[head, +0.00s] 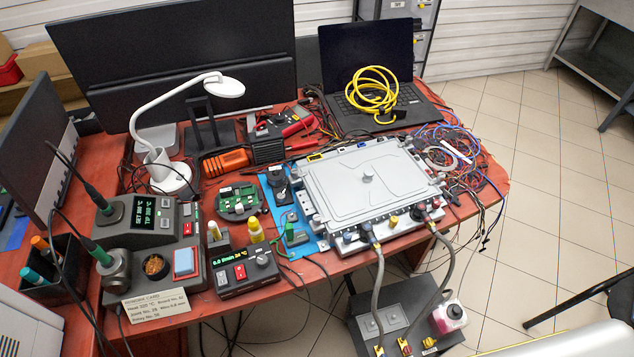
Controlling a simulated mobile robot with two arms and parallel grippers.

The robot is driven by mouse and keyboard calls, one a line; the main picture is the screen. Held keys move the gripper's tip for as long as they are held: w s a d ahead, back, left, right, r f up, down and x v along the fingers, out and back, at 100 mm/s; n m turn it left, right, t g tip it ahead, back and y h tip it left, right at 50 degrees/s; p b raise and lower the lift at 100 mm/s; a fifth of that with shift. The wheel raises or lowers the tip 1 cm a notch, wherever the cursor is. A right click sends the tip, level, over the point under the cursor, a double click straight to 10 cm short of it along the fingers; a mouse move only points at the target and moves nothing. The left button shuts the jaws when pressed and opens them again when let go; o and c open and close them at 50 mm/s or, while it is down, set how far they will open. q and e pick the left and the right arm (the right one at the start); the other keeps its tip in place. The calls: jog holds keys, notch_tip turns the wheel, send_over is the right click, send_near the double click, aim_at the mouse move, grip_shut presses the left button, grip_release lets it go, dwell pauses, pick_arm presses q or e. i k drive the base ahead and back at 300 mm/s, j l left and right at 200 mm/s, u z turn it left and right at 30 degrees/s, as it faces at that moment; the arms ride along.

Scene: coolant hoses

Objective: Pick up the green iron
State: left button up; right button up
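A soldering iron with a green handle (100,253) sits tilted in a metal holder (116,271) at the left front of the red table. I cannot tell which of the two is the green iron meant. Neither of my grippers is in view.
A tip-cleaner pot (155,265), a blue sponge (184,262) and a paper card (156,305) surround the holder. A dark pen cup (53,285) stands left. A white lamp (170,178), cables and a large grey metal unit (366,185) crowd the table.

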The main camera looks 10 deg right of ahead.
aim_at(106, 260)
jog(key=u, duration=1.3)
